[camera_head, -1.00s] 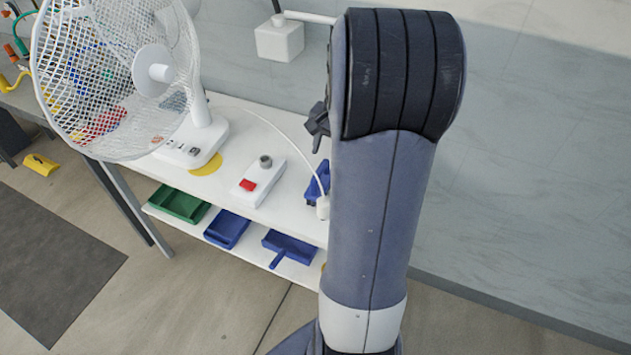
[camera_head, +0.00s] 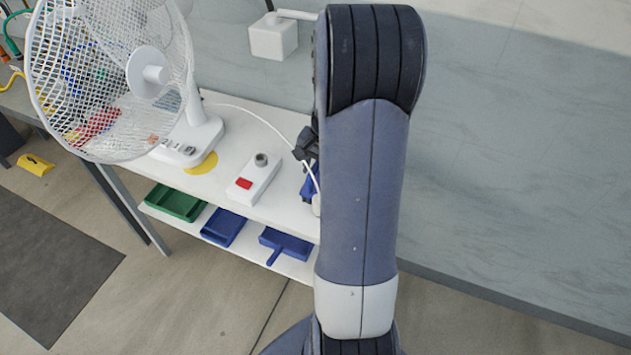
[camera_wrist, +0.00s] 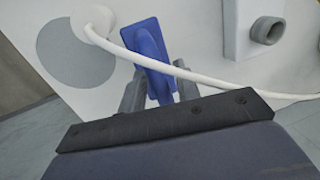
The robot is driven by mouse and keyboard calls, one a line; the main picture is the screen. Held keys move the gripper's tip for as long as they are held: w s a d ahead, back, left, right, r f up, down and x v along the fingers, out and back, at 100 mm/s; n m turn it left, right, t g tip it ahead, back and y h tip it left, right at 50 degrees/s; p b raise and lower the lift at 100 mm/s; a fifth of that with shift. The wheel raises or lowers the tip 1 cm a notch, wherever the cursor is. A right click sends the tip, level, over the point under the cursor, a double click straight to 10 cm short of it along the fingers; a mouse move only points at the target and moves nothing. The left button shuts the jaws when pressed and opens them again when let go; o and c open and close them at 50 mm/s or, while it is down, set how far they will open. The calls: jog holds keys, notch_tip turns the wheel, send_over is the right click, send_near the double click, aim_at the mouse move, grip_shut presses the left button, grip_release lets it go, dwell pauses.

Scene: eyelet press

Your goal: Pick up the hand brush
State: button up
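The blue hand brush (camera_head: 309,187) lies on the white table near its right end, partly hidden by my arm. In the wrist view the brush (camera_wrist: 150,45) runs from the upper middle down toward my gripper (camera_wrist: 160,84). My fingers stand apart on either side of its near end, with the gripper open; I cannot tell whether they touch it. In the head view my gripper (camera_head: 306,145) hangs just above the brush. A white cable (camera_wrist: 190,72) passes over the brush just ahead of the fingers.
A white fan (camera_head: 190,135) stands on the table at left. A white box with a red button and grey ring (camera_head: 253,178) is beside the brush. Below, a shelf holds a green tray (camera_head: 175,202), a blue tray (camera_head: 222,227) and a blue dustpan (camera_head: 285,243).

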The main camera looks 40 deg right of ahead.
grip_shut()
dwell(0.4)
notch_tip(320, 180, up, 10)
jog(key=shift+r+b, duration=0.1)
jog(key=shift+b, duration=0.25)
